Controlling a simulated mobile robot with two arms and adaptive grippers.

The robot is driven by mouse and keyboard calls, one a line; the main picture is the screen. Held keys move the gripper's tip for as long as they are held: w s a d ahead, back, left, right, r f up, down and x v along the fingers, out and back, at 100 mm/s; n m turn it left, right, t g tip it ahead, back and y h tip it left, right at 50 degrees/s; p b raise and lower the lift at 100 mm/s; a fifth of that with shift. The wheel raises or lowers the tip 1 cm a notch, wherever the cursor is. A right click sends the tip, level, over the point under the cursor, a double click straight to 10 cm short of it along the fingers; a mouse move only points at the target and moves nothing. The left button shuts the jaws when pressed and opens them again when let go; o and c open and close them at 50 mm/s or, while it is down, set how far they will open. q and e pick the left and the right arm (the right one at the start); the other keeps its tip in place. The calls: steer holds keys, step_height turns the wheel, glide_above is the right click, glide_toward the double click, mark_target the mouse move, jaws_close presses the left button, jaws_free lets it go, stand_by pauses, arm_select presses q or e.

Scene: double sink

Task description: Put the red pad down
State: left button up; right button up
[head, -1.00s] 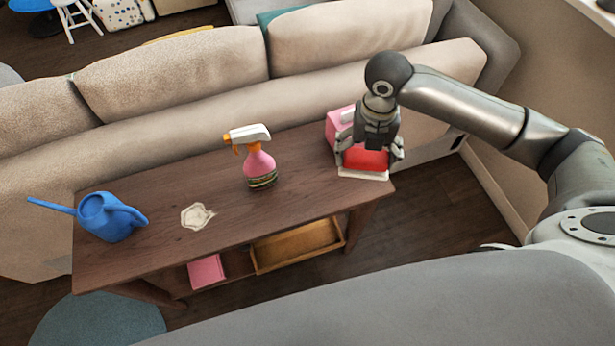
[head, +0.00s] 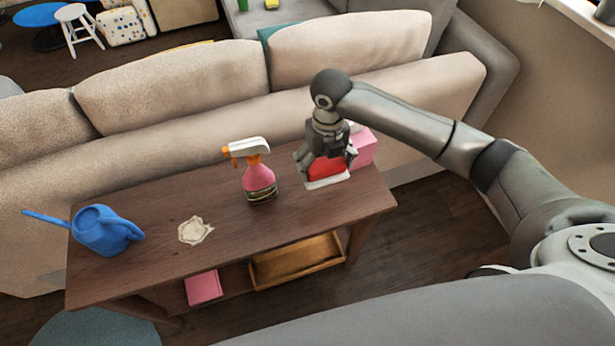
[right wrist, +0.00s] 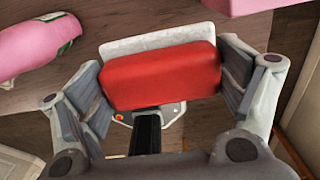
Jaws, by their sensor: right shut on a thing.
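The red pad (head: 327,169) has a pale white layer under it. My right gripper (head: 326,164) is shut on it, above the right part of the wooden console table (head: 235,230). In the right wrist view the red pad (right wrist: 160,76) sits between the two fingers, its white edge beyond it. I cannot tell whether the pad touches the table top. The left gripper is not in view.
A pink spray bottle (head: 259,180) stands left of my right gripper, and a pink box (head: 362,148) is just to its right. A pale stain (head: 195,230) and a blue watering can (head: 106,231) are farther left. A beige sofa (head: 180,90) backs the table.

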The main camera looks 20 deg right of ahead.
steer(key=a+f, duration=0.1)
steer(key=w+a+f, duration=0.1)
steer(key=f, duration=0.1)
steer(key=w+a+f, duration=0.1)
steer(key=f, duration=0.1)
steer(key=shift+w+a+f, duration=0.15)
steer(key=shift+f, duration=0.1)
steer(key=shift+w+f, duration=0.1)
steer(key=shift+f, duration=1.5)
steer(key=shift+f, duration=0.1)
steer(key=o, duration=0.7)
step_height(320, 180, up, 12)
steer(key=shift+r, duration=0.15)
